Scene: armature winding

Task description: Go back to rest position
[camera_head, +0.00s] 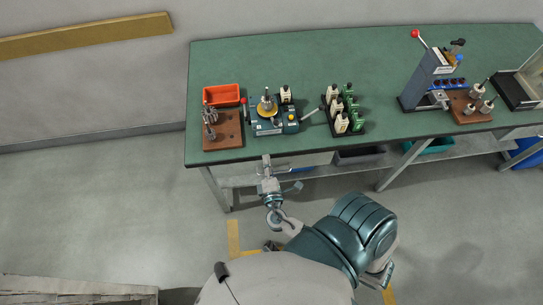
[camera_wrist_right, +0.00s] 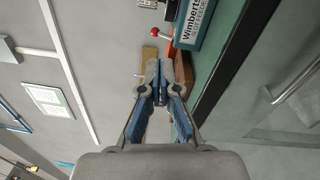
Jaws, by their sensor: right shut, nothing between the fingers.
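My right gripper (camera_head: 266,160) is in front of the green workbench's front edge, below the winding machine in the picture. In the right wrist view the right gripper (camera_wrist_right: 157,75) has its fingers together with nothing between them. My left gripper is not seen in either view. The green workbench (camera_head: 380,60) carries the winding machine (camera_head: 268,126), which has a red-knobbed lever. The machine also shows at the top of the right wrist view (camera_wrist_right: 192,22).
On the bench are a brown block with armatures (camera_head: 228,135), a red-orange bin (camera_head: 222,95), several white and green parts (camera_head: 342,110), a lever press (camera_head: 425,75) and another brown block (camera_head: 468,108). Bins sit on the shelf below. The floor at left (camera_head: 100,200) is clear.

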